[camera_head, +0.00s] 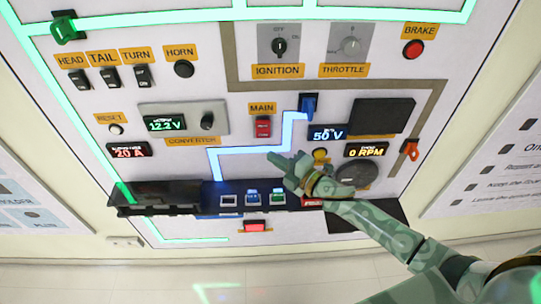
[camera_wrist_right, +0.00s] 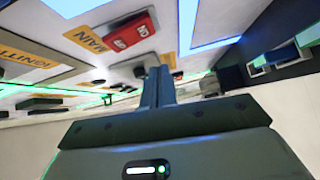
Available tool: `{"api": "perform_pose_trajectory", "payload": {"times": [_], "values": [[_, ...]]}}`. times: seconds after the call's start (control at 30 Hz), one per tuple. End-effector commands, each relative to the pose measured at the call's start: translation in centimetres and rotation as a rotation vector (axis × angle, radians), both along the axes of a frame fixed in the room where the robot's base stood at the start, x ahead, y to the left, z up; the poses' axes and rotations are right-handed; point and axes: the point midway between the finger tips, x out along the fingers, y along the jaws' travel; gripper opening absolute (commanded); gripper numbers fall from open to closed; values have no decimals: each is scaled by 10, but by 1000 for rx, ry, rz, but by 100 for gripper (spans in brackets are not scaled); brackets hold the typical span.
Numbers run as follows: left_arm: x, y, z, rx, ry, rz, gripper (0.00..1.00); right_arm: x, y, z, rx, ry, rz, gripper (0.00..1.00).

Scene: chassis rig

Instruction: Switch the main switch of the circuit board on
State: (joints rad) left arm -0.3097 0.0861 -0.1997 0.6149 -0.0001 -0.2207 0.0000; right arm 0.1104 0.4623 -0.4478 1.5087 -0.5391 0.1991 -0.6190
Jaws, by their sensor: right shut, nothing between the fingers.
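The main switch (camera_head: 263,127) is a small red rocker under a yellow MAIN label (camera_head: 262,108), near the middle of the upright board. In the right wrist view the red switch (camera_wrist_right: 128,32) shows close by, beside its label (camera_wrist_right: 88,40), with white marks on its face. I cannot tell which way it is tipped. My right gripper (camera_head: 283,158) is shut and empty, below and slightly right of the switch in the head view. Its closed fingertips (camera_wrist_right: 160,76) appear apart from the switch. My left gripper is not in view.
A blue lit trace (camera_head: 250,149) runs below the switch to a blue lever (camera_head: 308,105). The converter panel (camera_head: 183,120) is to the left, the 50 V display (camera_head: 327,134) to the right. A dark ledge (camera_head: 165,196) with several small modules juts out below.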

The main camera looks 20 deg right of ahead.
Motion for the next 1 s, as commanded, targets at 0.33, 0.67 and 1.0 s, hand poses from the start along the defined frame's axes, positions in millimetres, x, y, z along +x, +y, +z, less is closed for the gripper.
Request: {"api": "perform_pose_trajectory", "payload": {"times": [0.33,0.67,1.0], "values": [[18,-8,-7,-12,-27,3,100,-49,-28,-9,-2,2,0,0],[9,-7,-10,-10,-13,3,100,-69,-39,-10,-1,0,-1,0],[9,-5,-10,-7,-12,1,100,-68,-39,-10,-1,0,-1,0]]}}
